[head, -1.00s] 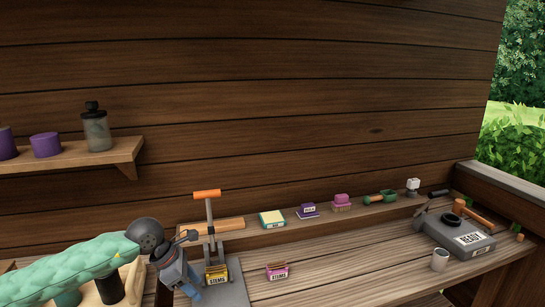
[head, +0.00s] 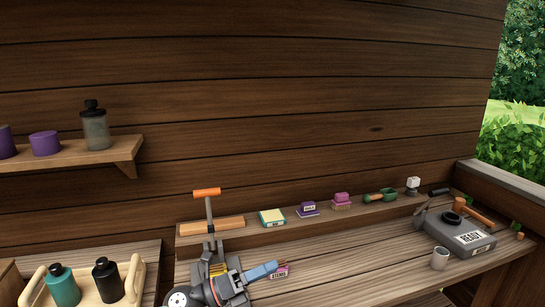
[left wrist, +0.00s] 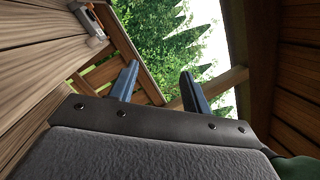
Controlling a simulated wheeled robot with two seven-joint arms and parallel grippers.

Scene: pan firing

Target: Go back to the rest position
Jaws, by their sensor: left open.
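My left gripper (head: 268,268) is low in the head view, in front of the lever press (head: 208,207) with the orange handle. A yellow box (head: 217,268) at the press is mostly hidden behind my gripper. My right gripper is not in view.
A tray (head: 137,275) with a teal bottle (head: 62,286) and a black bottle (head: 107,280) stands at left. Small items line the back ledge. The bench middle is clear.

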